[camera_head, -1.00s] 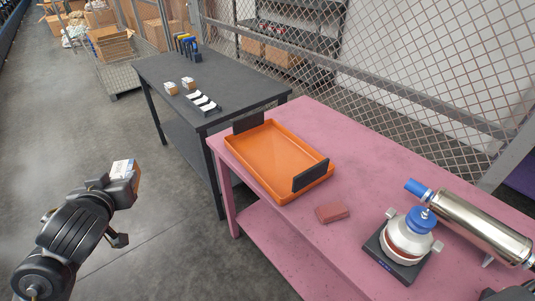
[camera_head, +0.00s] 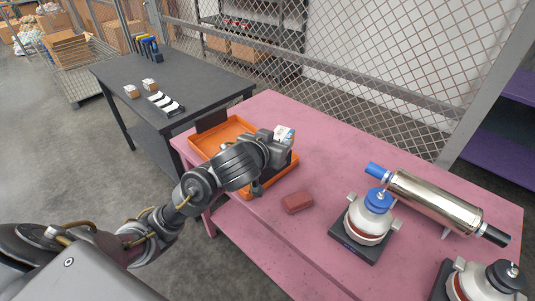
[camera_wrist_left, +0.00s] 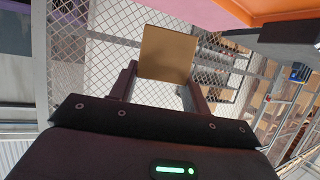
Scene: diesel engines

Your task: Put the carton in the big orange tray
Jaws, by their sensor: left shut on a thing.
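The carton (camera_head: 284,133) is a small box with a white and blue label, held at the tip of my left gripper (camera_head: 278,147). In the left wrist view the carton's plain brown face (camera_wrist_left: 167,54) sits between the two fingers of the gripper (camera_wrist_left: 163,85). The big orange tray (camera_head: 224,131) lies on the pink table. My left gripper and forearm are over the tray's right part and hide much of its inside. In the head view the carton appears over the tray's far right side; its exact height is unclear. My right gripper is not seen.
A dark table (camera_head: 205,85) with small boxes is at the back left.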

